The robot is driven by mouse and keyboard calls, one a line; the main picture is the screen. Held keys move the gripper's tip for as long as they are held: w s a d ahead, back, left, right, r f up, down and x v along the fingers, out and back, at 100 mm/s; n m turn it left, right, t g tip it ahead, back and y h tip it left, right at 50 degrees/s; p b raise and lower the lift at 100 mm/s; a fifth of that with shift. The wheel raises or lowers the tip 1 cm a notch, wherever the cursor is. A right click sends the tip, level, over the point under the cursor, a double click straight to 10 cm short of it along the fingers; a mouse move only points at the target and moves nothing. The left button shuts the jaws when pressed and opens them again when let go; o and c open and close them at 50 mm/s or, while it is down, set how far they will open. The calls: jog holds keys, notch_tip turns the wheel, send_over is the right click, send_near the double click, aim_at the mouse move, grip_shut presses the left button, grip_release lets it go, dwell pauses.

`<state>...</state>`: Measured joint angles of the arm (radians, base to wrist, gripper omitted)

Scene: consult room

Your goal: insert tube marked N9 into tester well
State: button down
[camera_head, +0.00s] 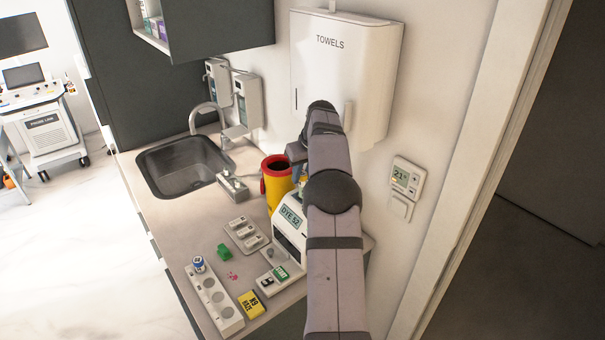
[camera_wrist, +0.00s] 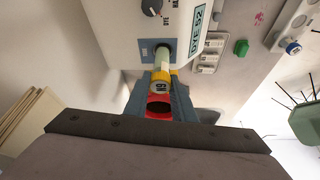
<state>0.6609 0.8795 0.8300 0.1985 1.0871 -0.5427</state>
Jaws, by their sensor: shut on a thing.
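The tester is a white machine labelled DYE 52 (camera_head: 289,228), on the counter beside the wall; it also fills the top of the wrist view (camera_wrist: 130,22). Its dark round well (camera_wrist: 162,47) sits in a blue-grey plate. My gripper (camera_wrist: 161,82) is shut on a tube (camera_wrist: 162,64) with a pale body and a yellow cap. The cap's mark is only partly readable, with a 9 showing. The tube's far end meets the well's mouth in the wrist view; how deep it sits I cannot tell. In the head view my arm hides most of the gripper and the tube.
A yellow bin with a red rim (camera_head: 277,183) stands behind the tester, close to my gripper. A white rack (camera_head: 222,304) holds a blue-capped tube (camera_head: 198,264). A yellow box (camera_head: 251,304) and green block (camera_head: 224,252) lie nearby. A towel dispenser (camera_head: 345,70) hangs on the wall.

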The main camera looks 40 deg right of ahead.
jog(key=shift+f+b, duration=1.2)
jog(key=shift+f, duration=0.75)
jog(key=c, duration=1.4)
grip_release()
jog(key=b+v, duration=0.2)
jog(key=v, duration=0.5)
jog(key=shift+r, duration=0.2)
jog(key=shift+a, duration=0.1)
